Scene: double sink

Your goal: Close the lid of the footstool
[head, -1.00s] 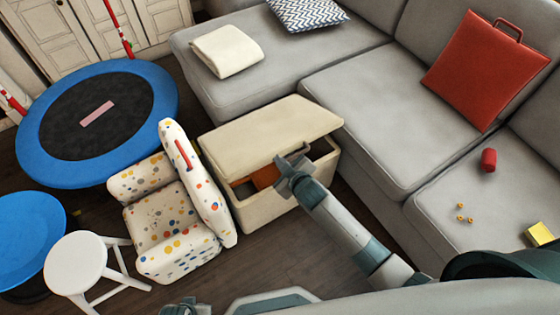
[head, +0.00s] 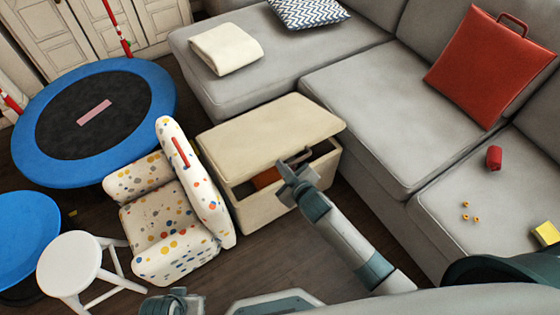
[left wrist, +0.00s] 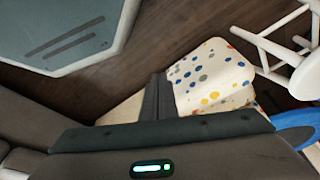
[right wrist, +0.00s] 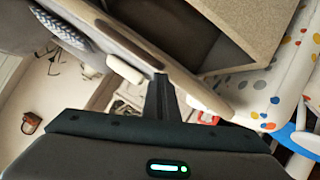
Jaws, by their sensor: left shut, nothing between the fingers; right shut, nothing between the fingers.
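The footstool is a cream box (head: 270,210) beside the sofa. Its lid (head: 265,130) is partly raised at the front, leaving a wedge-shaped gap. An orange thing (head: 265,178) shows inside. My right gripper (head: 294,168) is shut and empty at the front of the gap, close to the lid's front edge; contact cannot be told. It also shows in the right wrist view (right wrist: 162,95), beside the pale edge of the lid (right wrist: 175,75). My left gripper (head: 172,302) is shut and empty at the bottom of the head view, away from the footstool.
A dotted child's armchair (head: 170,225) stands close at the footstool's left. The grey sofa (head: 370,130) is behind and right. Bare floor (head: 275,260) lies in front.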

